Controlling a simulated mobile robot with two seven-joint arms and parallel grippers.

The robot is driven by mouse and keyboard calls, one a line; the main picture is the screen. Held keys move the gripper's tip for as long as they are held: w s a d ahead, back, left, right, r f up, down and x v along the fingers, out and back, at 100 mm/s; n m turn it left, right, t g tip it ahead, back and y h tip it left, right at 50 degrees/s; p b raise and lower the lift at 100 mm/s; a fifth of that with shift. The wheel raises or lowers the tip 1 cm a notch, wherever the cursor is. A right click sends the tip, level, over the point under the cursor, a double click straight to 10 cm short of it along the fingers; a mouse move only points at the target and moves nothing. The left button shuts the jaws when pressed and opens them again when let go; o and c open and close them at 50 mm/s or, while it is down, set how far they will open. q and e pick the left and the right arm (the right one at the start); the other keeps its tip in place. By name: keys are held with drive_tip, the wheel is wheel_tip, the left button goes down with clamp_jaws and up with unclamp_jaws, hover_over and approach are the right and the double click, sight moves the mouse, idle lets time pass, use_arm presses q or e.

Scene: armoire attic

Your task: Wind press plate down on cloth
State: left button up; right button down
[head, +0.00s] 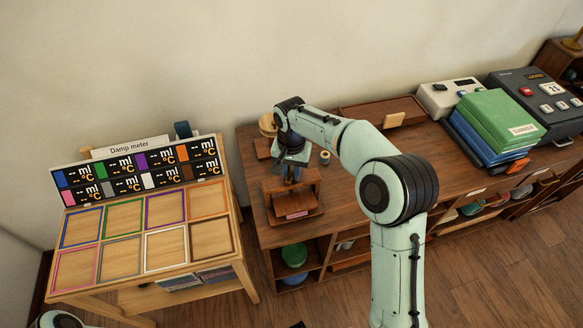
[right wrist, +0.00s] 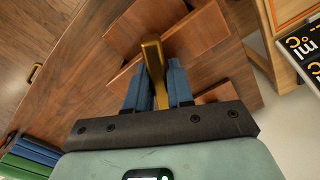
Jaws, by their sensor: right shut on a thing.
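My right gripper (head: 290,174) is over the wooden press (head: 309,197) at the left end of the long wooden table. In the right wrist view my right gripper (right wrist: 156,78) has its two blue fingers shut on a brass handle (right wrist: 152,56). The handle stands in front of the press's wooden boards (right wrist: 202,34). A pinkish piece (head: 297,215) shows low at the front of the press; I cannot tell if it is the cloth. The plate's height is hard to tell behind the gripper. My left gripper is not in view.
A light wooden stand (head: 182,268) with coloured square frames and a damp meter display (head: 140,172) is at the left. Green and blue books (head: 497,122) and grey machines lie at the table's right. A roll of tape (head: 325,157) is close to my right wrist.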

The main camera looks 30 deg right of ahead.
drive_tip(key=m+p, duration=0.1)
drive_tip(key=m, duration=0.5)
drive_tip(key=shift+r, duration=0.15)
drive_tip(key=m+p, duration=0.2)
drive_tip(key=m, duration=0.3)
drive_tip(key=shift+m, duration=0.4)
drive_tip(key=m+p, duration=0.1)
drive_tip(key=m, duration=0.3)
drive_tip(key=shift+w+m, duration=0.1)
drive_tip(key=shift+m, duration=0.2)
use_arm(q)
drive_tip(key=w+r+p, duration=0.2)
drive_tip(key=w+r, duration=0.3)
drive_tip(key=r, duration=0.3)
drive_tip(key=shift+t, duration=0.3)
use_arm(e)
drive_tip(key=m, duration=0.5)
drive_tip(key=shift+m, duration=0.3)
use_arm(q)
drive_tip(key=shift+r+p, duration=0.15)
drive_tip(key=shift+p, duration=0.15)
use_arm(e)
drive_tip(key=c, duration=1.1)
unclamp_jaws()
